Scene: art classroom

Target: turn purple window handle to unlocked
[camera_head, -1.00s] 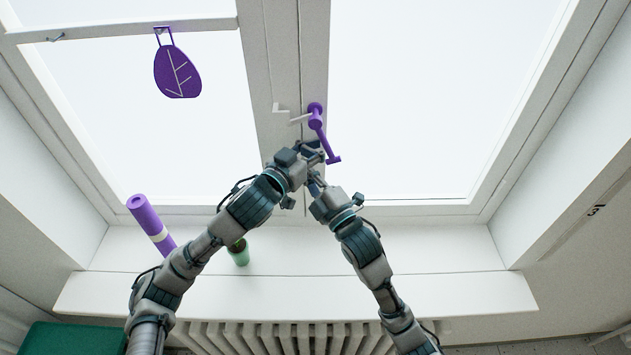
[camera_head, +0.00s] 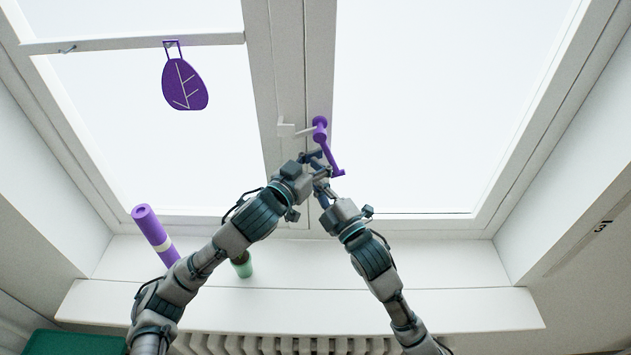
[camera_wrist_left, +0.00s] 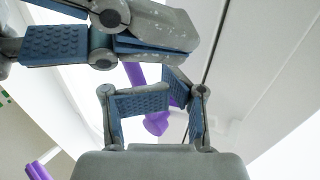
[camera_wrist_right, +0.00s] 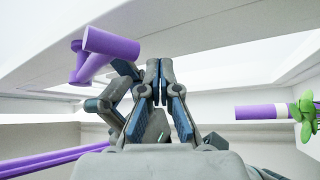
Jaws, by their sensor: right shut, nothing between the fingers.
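The purple window handle (camera_head: 330,150) is on the frame post, its lever slanting down to the right. It shows behind my left fingers in the left wrist view (camera_wrist_left: 156,122) and at the upper left in the right wrist view (camera_wrist_right: 108,44). My left gripper (camera_head: 314,158) is just left of the lever; its fingers are bent and apart, with purple seen past them. Whether they touch or grip the lever is unclear. My right gripper (camera_wrist_right: 158,72) is shut and empty, just below the lever in the head view. The grippers overlap closely there, hiding their tips.
A white catch (camera_head: 287,129) sits left of the handle. A purple leaf ornament (camera_head: 184,84) hangs at the upper left. The sill's right side is clear.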

